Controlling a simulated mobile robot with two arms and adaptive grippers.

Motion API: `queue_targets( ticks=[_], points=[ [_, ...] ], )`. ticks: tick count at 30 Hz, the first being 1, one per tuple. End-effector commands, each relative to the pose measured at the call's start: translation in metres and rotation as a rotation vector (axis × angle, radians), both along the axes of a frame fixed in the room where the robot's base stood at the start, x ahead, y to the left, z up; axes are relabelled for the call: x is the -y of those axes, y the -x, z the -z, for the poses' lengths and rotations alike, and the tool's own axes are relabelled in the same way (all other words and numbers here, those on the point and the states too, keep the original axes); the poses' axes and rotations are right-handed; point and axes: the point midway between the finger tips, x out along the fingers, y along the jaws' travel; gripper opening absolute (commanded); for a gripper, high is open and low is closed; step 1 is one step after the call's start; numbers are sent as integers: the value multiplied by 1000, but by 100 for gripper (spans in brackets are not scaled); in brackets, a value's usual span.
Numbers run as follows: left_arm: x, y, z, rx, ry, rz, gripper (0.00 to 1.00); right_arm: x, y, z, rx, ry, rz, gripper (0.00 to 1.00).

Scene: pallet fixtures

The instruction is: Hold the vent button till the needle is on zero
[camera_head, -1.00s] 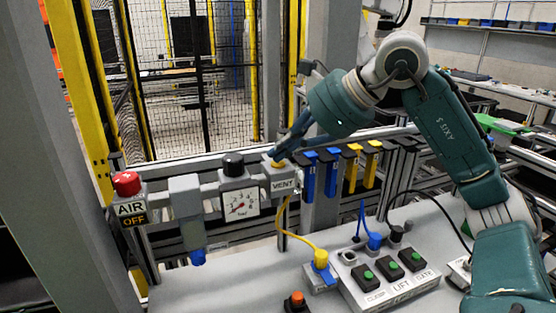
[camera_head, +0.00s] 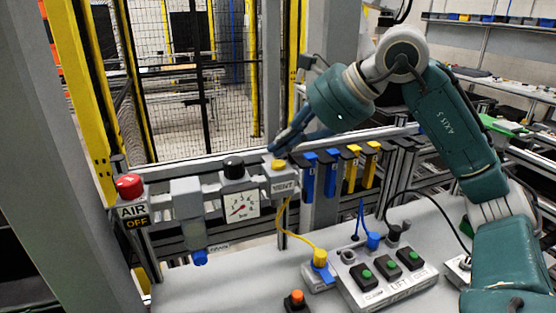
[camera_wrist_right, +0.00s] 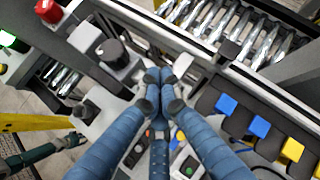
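The yellow vent button (camera_head: 278,164) sits on top of the grey block labelled VENT (camera_head: 284,187). My right gripper (camera_head: 272,150) has its blue fingers bunched together just above and behind the button in the head view, which leaves the button's top showing. The fingers look apart from it. In the wrist view the right gripper (camera_wrist_right: 153,76) has its fingertips together with nothing between them, and the button is hidden. The white pressure gauge (camera_head: 240,207) has a red needle slanting across the dial, too small to read exactly. My left gripper (camera_wrist_right: 74,140) shows small in the wrist view.
A red AIR OFF button (camera_head: 129,186) and a black knob (camera_head: 233,166) stand left of the vent block. Blue and yellow hangers (camera_head: 352,170) are close on its right. A box with green buttons (camera_head: 388,275) stands on the table in front.

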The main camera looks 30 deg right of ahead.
Motion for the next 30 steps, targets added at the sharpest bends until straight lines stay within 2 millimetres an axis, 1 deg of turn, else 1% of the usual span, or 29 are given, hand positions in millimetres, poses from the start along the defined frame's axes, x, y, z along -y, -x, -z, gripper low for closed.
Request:
queue_targets(
  ticks=[5, 19, 21, 30],
  points=[
    [0, 0, -4, 0, 0, 0, 50, 0, 0, -4, 1, 0, 0, 0],
    [0, 0, -49, 0, 0, 0, 50, 0, 0, -50, 1, 0, 0, 0],
    [0, 0, -52, 0, 0, 0, 50, 0, 0, -52, 1, 0, 0, 0],
    [0, 0, -49, 0, 0, 0, 50, 0, 0, -50, 1, 0, 0, 0]
  ],
)
